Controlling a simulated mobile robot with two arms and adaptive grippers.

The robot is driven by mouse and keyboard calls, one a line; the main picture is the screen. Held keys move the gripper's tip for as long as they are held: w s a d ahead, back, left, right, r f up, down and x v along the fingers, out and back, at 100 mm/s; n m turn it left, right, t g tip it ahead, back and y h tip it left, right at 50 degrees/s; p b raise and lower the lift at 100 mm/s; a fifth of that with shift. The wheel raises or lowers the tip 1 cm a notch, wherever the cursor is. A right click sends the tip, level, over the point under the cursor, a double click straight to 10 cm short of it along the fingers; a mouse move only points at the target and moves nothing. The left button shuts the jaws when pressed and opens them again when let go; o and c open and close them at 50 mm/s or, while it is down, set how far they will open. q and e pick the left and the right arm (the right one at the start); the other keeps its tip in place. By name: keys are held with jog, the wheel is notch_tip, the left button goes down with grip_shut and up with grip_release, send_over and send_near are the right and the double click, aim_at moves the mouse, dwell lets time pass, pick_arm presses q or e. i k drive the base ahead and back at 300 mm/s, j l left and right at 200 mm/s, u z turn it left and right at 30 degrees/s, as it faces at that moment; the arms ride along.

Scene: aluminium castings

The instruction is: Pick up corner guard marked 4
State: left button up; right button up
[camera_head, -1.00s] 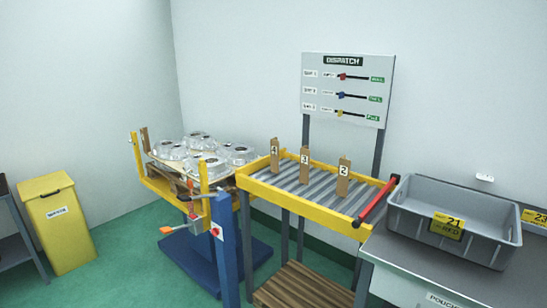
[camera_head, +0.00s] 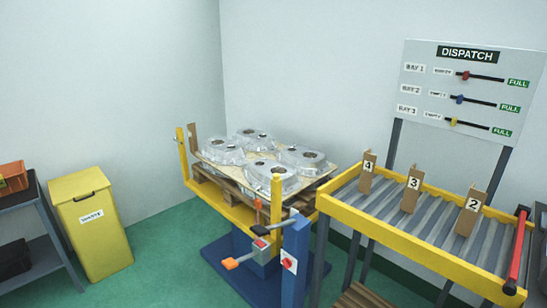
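The corner guard marked 4 (camera_head: 367,174) is a brown cardboard upright with a white label. It stands at the left end of the grey roller conveyor (camera_head: 393,208) with the yellow frame. Corner guards marked 3 (camera_head: 411,193) and 2 (camera_head: 470,212) stand to its right on the same rollers, apart from each other. Neither of my grippers shows in the head view.
A yellow bin (camera_head: 92,225) is further left. A red bar (camera_head: 517,248) closes the conveyor's right end. Green floor is open in front.

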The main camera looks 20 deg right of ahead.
aim_at(369, 160)
jog(key=i+j+u, duration=0.15)
jog(key=i, duration=0.55)
jog(key=i+j+u, duration=0.15)
jog(key=i, duration=0.6)
